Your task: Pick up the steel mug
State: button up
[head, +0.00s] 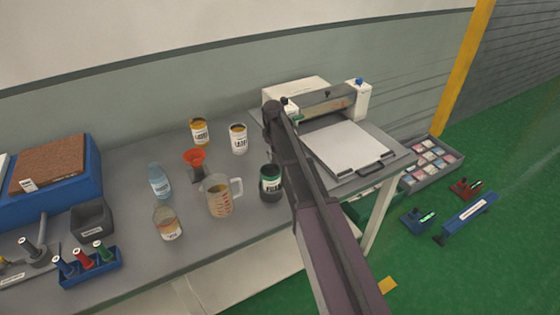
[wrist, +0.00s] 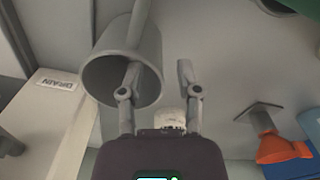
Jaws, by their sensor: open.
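The steel mug (wrist: 100,72) is a grey cylinder in the upper left of the wrist view, tilted in the picture with its dark mouth facing the camera. A grey strip, perhaps its handle, runs up its right side. My gripper (wrist: 159,67) is open. Its left finger overlaps the mug's mouth and right wall; the right finger is outside, to the right, with a gap between. I cannot tell whether the left finger touches the mug. In the head view I cannot make out the mug; my arm may hide it, and the fingers are not clear.
A press-like machine (head: 345,148) stands to the right. A label reading DRAIN (wrist: 56,84) is left of the mug.

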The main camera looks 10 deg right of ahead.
aim_at(274, 160)
jog(key=shift+w+f+b, duration=0.2)
jog(key=shift+f+b, duration=0.8)
jog(key=shift+f, duration=0.25)
jog(key=shift+f+b, duration=0.8)
jog(key=shift+f, duration=0.05)
grip_shut()
